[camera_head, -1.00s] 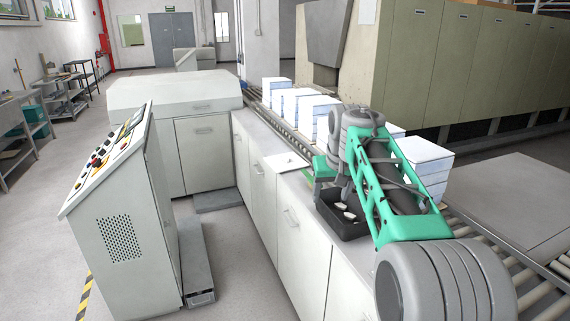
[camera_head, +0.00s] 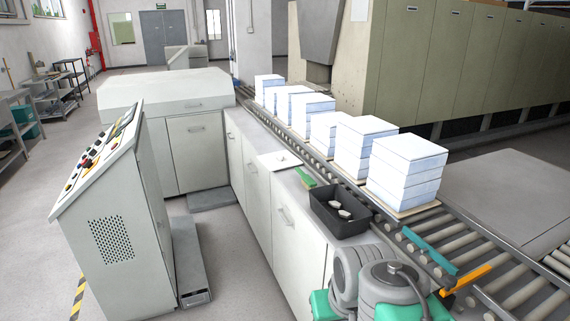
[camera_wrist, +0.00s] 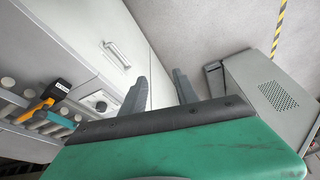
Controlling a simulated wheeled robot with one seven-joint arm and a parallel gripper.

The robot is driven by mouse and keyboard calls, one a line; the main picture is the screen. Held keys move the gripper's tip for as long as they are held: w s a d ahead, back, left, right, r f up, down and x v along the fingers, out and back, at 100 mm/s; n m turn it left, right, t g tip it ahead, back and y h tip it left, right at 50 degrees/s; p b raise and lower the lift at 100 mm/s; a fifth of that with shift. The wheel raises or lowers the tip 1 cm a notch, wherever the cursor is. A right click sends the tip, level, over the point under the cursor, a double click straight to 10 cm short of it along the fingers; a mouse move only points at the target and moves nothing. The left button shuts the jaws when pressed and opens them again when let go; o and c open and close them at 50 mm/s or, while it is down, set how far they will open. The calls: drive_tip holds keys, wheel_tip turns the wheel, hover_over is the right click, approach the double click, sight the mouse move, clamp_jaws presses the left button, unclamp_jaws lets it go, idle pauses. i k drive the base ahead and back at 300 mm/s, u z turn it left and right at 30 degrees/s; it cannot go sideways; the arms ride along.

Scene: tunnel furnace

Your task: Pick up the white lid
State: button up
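In the wrist view a round whitish piece with a dark centre (camera_wrist: 97,103) lies on the light cabinet top, beside the orange tool; it may be the white lid, but it is too small to be sure. In the head view my arm hides that spot. Small white pieces (camera_head: 344,214) lie in a black tray (camera_head: 322,218) on the cabinet top. Another small white piece (camera_head: 280,158) lies on a white sheet. My gripper (camera_wrist: 167,72) shows in the wrist view, its two dark fingers apart with nothing between them. It is out of sight in the head view.
A green brush (camera_head: 305,177) lies near the tray. A control console (camera_head: 115,215) stands at left, with floor between.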

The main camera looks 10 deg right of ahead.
sight(283, 159)
drive_tip(key=u, duration=0.6)
drive_tip(key=i, duration=3.2)
drive_tip(key=z, duration=0.25)
